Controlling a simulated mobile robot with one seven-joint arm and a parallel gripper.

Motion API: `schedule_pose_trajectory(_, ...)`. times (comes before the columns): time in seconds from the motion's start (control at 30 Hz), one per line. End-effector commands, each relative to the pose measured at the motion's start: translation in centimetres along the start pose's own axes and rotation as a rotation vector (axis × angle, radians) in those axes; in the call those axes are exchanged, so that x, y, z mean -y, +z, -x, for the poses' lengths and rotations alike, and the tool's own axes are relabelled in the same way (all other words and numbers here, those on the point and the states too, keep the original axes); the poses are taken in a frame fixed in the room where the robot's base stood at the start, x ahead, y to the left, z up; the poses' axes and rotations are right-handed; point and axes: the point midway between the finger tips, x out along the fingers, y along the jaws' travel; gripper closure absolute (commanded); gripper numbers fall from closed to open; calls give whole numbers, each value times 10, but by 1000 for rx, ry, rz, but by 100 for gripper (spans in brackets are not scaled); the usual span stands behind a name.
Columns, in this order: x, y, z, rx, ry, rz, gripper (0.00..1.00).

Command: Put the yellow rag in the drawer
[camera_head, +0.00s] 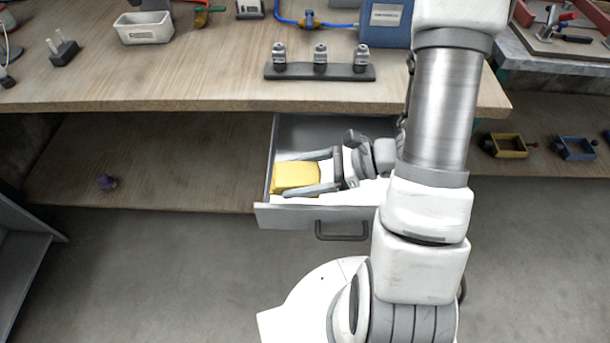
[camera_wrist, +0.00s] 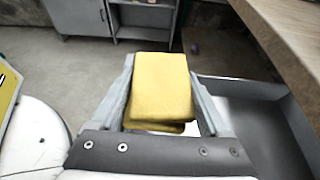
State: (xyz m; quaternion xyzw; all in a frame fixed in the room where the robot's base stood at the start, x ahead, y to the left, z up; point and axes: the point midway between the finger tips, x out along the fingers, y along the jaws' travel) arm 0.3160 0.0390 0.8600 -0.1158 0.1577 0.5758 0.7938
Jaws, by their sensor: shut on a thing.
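The yellow rag (camera_head: 295,177) is a folded block between the two fingers of my gripper (camera_head: 308,172). In the head view it shows over the left part of the open drawer (camera_head: 290,214). In the wrist view the rag (camera_wrist: 161,88) fills the space between the fingers of my gripper (camera_wrist: 165,95), and the drawer (camera_wrist: 262,125) lies to the right and below. The gripper is shut on the rag. I cannot tell whether the rag touches the drawer floor. The drawer's right part is hidden behind my arm.
The wooden workbench (camera_head: 180,85) overhangs the back of the drawer. A dark rack with several metal fittings (camera_head: 320,72) stands near its front edge. Grey floor is clear in front.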

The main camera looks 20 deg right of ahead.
Motion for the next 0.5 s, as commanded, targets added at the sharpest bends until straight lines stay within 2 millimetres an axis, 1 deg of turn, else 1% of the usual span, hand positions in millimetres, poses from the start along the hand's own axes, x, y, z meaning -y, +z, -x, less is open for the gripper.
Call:
schedule_pose_trajectory(0.03,10,-8,-2,0,3,0,75)
schedule_pose_trajectory(0.1,24,-16,-3,1,3,0,75)
schedule_pose_trajectory(0.3,60,-39,-6,1,2,1,75)
schedule_pose_trajectory(0.4,71,-45,-6,1,1,-1,75)
schedule_pose_trajectory(0.5,76,-47,-6,1,1,0,75)
